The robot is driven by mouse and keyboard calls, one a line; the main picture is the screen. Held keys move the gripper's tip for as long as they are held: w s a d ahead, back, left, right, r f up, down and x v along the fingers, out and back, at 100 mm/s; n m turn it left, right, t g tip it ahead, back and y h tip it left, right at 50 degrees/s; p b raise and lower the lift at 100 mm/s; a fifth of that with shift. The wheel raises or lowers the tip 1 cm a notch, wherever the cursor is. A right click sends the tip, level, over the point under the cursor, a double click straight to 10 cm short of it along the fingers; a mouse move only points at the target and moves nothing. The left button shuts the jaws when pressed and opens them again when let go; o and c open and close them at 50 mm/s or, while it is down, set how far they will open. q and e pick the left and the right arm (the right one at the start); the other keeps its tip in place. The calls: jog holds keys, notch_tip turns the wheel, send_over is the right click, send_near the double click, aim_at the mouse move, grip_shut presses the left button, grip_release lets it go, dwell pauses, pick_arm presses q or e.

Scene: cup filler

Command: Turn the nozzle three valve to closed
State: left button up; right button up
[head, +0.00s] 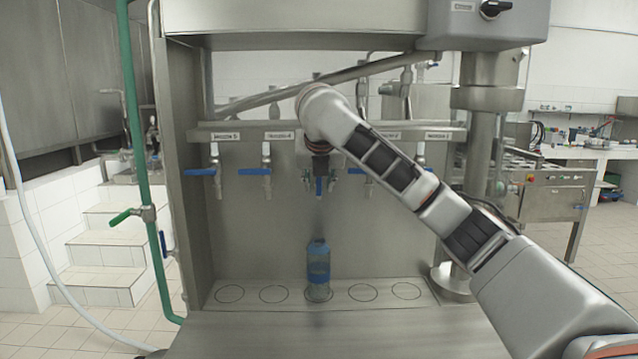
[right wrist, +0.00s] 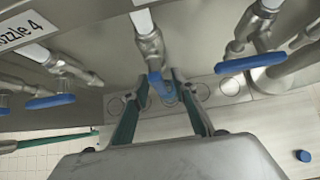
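The nozzle three valve has a blue handle (head: 319,186) in the middle of the row, which points down or outward in the head view. In the right wrist view the blue handle (right wrist: 158,84) lies between the fingertips. My right gripper (head: 320,178) is in front of this valve. In the right wrist view my right gripper (right wrist: 160,78) has its two green-edged fingers apart, one on each side of the handle. I cannot tell whether they touch it. My arm hides the nozzle three label. My left gripper is not in view.
Neighbouring blue handles, nozzle four (head: 254,171) and nozzle two (head: 369,187), flank the valve. A blue-tinted bottle (head: 318,264) stands below on the middle ring of the metal shelf (head: 250,283). A green pipe (head: 142,180) with a valve runs down the left.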

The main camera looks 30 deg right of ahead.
grip_shut()
jog(key=t+y, duration=0.1)
jog(key=m+y, duration=0.1)
jog(key=shift+w+a+m+t+y, duration=0.2)
jog(key=shift+a+m+t+y, duration=0.1)
jog(key=shift+t, duration=0.1)
jog(key=shift+w+a+r+m+t+y, duration=0.15)
jog(key=shift+a+r+m+t+y, duration=0.25)
jog(key=shift+m+t+y, duration=0.85)
jog(key=shift+w+a+r+m+t+y, duration=0.2)
jog(key=shift+r+m+t+y, duration=0.3)
jog(key=shift+m+t+y, duration=0.75)
jog(key=shift+w+a+r+m+t+y, duration=0.1)
jog(key=shift+a+r+m+t+y, duration=0.3)
jog(key=shift+m+t+y, duration=0.65)
jog(key=shift+d+r+t+h, duration=0.1)
jog(key=shift+d+t+h, duration=0.05)
jog(key=shift+t+h, duration=0.4)
